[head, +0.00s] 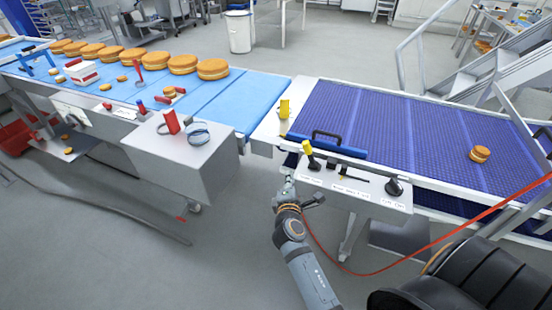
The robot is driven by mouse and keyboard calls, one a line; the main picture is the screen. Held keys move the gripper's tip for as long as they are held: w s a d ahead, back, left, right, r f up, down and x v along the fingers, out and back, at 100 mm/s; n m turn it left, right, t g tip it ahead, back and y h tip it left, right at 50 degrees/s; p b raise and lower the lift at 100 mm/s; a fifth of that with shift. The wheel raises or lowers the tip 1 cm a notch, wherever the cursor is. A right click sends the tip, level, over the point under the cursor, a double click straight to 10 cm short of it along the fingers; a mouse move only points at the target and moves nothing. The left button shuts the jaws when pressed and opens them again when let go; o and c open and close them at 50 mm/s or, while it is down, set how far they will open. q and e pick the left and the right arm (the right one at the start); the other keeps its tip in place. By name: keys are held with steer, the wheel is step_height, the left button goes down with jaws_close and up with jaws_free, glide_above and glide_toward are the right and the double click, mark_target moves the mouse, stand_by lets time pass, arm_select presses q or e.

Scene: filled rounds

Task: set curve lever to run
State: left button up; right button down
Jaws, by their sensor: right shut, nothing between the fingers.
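A control panel (368,193) sits on the near side of the purple belt conveyor. A lever with a yellow grip (307,148) rises from the panel's left end and leans up and to the left. Its label is too small to read, so I cannot tell for certain that it is the curve lever. A dark slotted control (350,177) is mid-panel, and a black knob (394,187) is at the right. My right gripper (288,182) is shut and empty, just left of the panel's left end, below the yellow grip and apart from it. My left gripper is not in view.
The purple belt (400,125) carries one filled round (480,153). A blue belt (235,95) at left carries a row of rounds. A grey box with a red lever (171,122) stands left of my arm. A red cable crosses at lower right. Floor between the conveyors is clear.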

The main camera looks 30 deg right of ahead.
mark_target(310, 155)
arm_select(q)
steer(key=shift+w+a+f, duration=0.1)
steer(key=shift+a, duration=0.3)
arm_select(e)
steer(key=r, duration=0.3)
steer(key=shift+w+a+h, duration=0.1)
steer(key=shift+a+h, duration=0.15)
steer(key=shift+h, duration=0.05)
steer(key=shift+w+d, duration=0.1)
steer(key=w+d, duration=0.5)
steer(key=d, duration=0.2)
steer(key=shift+w+r, duration=0.2)
steer(key=shift+w, duration=0.2)
steer(key=shift+s+d, duration=0.15)
steer(key=shift+s, duration=0.05)
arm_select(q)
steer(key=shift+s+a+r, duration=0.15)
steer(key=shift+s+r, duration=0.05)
arm_select(e)
steer(key=shift+w+f, duration=0.1)
